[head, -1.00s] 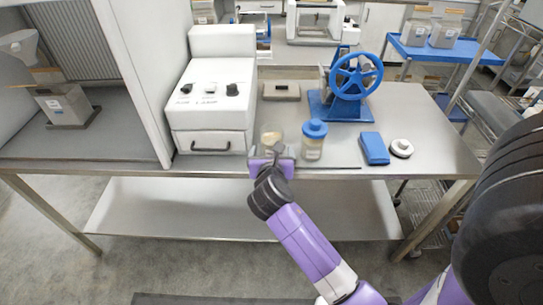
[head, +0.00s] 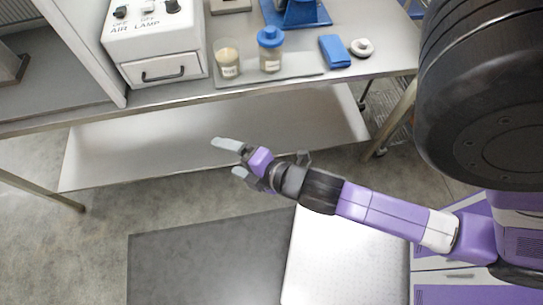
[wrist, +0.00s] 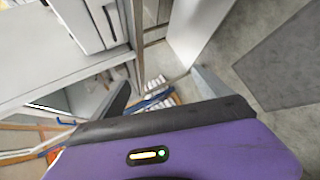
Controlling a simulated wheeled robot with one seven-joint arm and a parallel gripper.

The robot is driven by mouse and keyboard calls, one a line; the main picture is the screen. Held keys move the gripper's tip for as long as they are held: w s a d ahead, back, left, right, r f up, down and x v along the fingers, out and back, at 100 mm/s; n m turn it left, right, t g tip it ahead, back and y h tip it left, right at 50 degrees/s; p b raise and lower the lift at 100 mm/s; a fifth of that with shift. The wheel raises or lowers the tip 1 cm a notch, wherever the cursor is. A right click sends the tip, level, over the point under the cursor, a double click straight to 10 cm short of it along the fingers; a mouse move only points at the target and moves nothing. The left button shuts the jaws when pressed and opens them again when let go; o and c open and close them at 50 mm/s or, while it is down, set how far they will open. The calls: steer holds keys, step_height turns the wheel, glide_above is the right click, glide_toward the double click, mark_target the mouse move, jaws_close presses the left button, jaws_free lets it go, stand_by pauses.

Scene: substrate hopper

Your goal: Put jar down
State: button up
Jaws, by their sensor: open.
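In the head view a jar with pale contents and no blue lid (head: 228,58) stands upright near the front edge of the bench, on a thin grey mat (head: 297,68). Beside it on the right stands a similar jar with a blue lid (head: 270,52). My gripper (head: 226,158) is open and empty, out in front of the bench and apart from both jars. In the wrist view the two fingers of my gripper (wrist: 158,88) are spread wide with nothing between them. No jar shows in the wrist view.
A white box with a drawer and switches (head: 158,45) stands left of the jars. The bench's lower shelf (head: 200,135) is bare. A dark mat (head: 200,265) lies on the floor.

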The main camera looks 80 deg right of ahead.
steer(key=s+a+r+m+t+y, duration=0.2)
steer(key=s+a+r+m+y, duration=0.2)
steer(key=s+a+r+m, duration=0.5)
steer(key=s+r+m, duration=0.1)
steer(key=s+m, duration=0.1)
steer(key=m, duration=0.2)
steer(key=shift+s+a+t, duration=0.35)
steer(key=shift+t, duration=0.05)
steer(key=shift+f+b, duration=0.55)
steer(key=shift+f, duration=0.05)
steer(key=shift+o, duration=0.4)
